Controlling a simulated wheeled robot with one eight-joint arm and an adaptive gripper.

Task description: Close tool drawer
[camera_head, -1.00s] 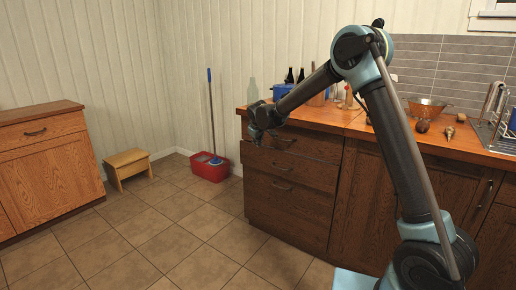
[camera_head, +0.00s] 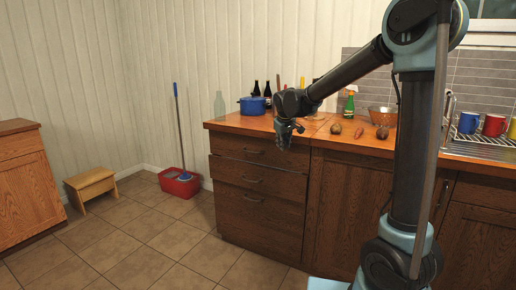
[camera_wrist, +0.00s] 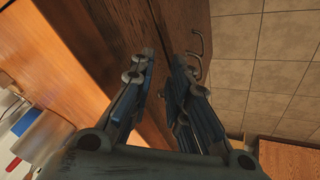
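The wooden cabinet (camera_head: 228,214) under the counter has a stack of drawers with dark handles. The top drawer (camera_head: 235,147) looks flush or nearly flush with the cabinet face; I cannot tell if a small gap is left. My gripper (camera_head: 285,140) hangs at the counter's front edge, near the top drawer's right end. In the wrist view my gripper (camera_wrist: 164,62) shows its two blue-padded fingers apart, with nothing between them. A hooked drawer handle (camera_wrist: 197,42) shows just beyond the right finger, apart from it. Which drawer is the tool drawer is not marked.
On the counter (camera_head: 228,124) stand a blue pot (camera_head: 252,106), dark bottles, a green bottle (camera_head: 349,106) and a colander (camera_head: 382,116). A red mop bucket (camera_head: 180,183) and a wooden stool (camera_head: 91,186) stand on the floor. The floor before the drawers is clear.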

